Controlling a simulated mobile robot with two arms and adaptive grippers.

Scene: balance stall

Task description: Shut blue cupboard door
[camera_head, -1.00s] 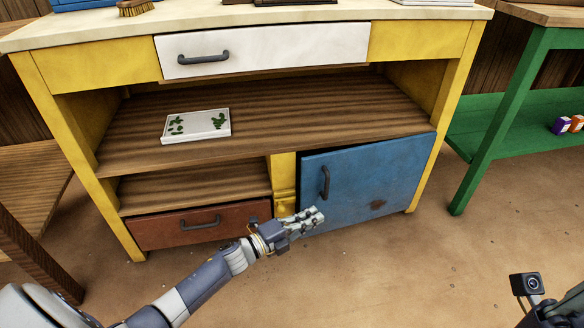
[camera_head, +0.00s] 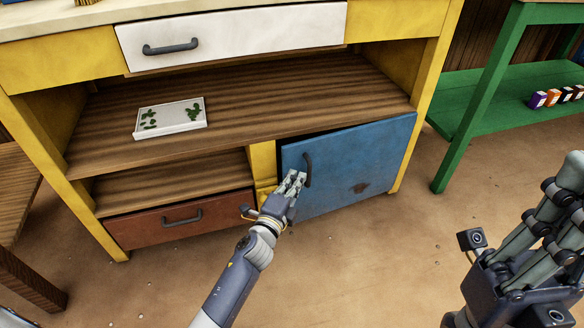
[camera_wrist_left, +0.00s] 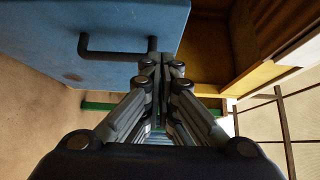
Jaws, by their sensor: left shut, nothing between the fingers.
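The blue cupboard door (camera_head: 350,165) is at the lower right of the yellow cabinet. A dark gap shows along its top and left edges, so it stands a little ajar. Its dark handle (camera_head: 308,170) is on the left side of the door. My left gripper (camera_head: 293,180) is shut and empty, with its fingertips close to the handle and the door's left edge. In the left wrist view the shut fingers (camera_wrist_left: 160,65) point at the door's free edge, beside the handle (camera_wrist_left: 112,52); I cannot tell if they touch. My right gripper (camera_head: 535,240) is at the lower right, away from the door.
A red-brown drawer (camera_head: 180,218) is left of the door. A white tray with green leaves (camera_head: 170,117) lies on the wooden shelf. A white drawer (camera_head: 235,38) is above. A green table (camera_head: 475,110) with small boxes stands at right. The floor before the door is clear.

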